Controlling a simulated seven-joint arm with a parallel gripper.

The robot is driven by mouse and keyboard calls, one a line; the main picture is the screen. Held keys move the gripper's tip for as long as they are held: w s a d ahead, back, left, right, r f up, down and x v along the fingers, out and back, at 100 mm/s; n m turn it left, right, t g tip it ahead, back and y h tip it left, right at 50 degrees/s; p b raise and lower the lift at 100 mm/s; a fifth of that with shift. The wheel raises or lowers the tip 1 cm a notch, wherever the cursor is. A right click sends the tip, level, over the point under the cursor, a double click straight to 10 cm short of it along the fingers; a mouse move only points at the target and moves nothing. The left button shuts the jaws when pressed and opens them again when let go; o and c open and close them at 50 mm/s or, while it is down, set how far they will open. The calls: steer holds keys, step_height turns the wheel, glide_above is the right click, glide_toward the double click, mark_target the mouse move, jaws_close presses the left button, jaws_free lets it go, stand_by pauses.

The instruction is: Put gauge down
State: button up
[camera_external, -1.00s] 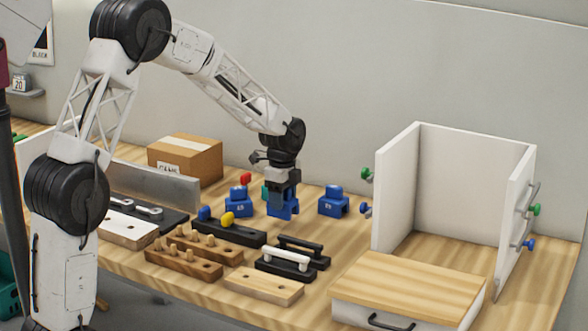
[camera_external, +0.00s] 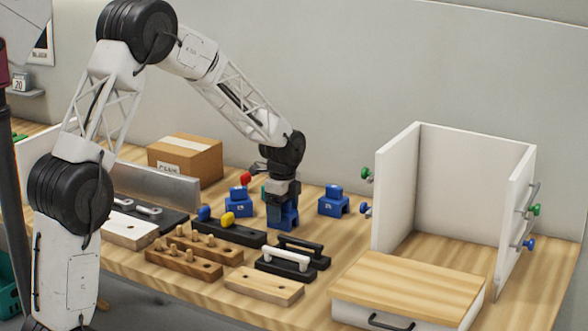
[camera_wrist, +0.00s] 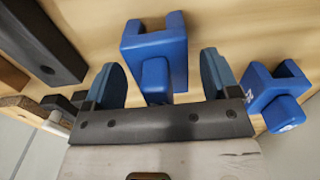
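A blue gauge (camera_external: 289,217) appears to rest on the wooden bench, between two other blue gauges. In the wrist view, this blue gauge (camera_wrist: 155,52) has a forked body and a narrower stem between my fingers. My gripper (camera_external: 280,212) is directly over it and partly hides it. In the wrist view, the fingers of my gripper (camera_wrist: 162,82) are spread, with a visible gap on each side of the stem. The second gauge (camera_external: 238,204) stands to the left and the third gauge (camera_external: 333,204) to the right. One neighbouring gauge (camera_wrist: 273,95) also shows in the wrist view.
A black block with blue and yellow knobs (camera_external: 240,235), wooden peg blocks (camera_external: 185,262) and handle blocks (camera_external: 292,260) lie in front. A white open cabinet (camera_external: 470,175) stands right, a cardboard box (camera_external: 188,158) back left. Bare bench shows between the gauges and cabinet.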

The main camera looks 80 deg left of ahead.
steer(key=shift+r, duration=0.15)
steer(key=shift+r, duration=6)
steer(key=shift+d, duration=0.1)
steer(key=shift+d+r, duration=0.25)
steer(key=shift+d, duration=0.1)
steer(key=s+d+r+n, duration=0.1)
steer(key=s+d+r, duration=0.2)
steer(key=d, duration=0.7)
steer(key=s+d+r+n+t, duration=0.1)
steer(key=s+d+r+n, duration=0.15)
steer(key=d, duration=0.75)
steer(key=s+d+r+n, duration=0.1)
steer(key=s+d+r, duration=0.25)
steer(key=d, duration=0.75)
steer(key=s+d+f+n, duration=0.1)
steer(key=s+d+n, duration=0.1)
steer(key=s+d, duration=0.7)
steer(key=s+d+f+n+t, duration=0.1)
steer(key=s+d+f+n, duration=0.1)
steer(key=s+d, duration=0.8)
steer(key=s, duration=0.2)
steer(key=shift+s+d+t, duration=0.2)
steer(key=shift+s+t, duration=0.1)
steer(key=shift+s, duration=0.05)
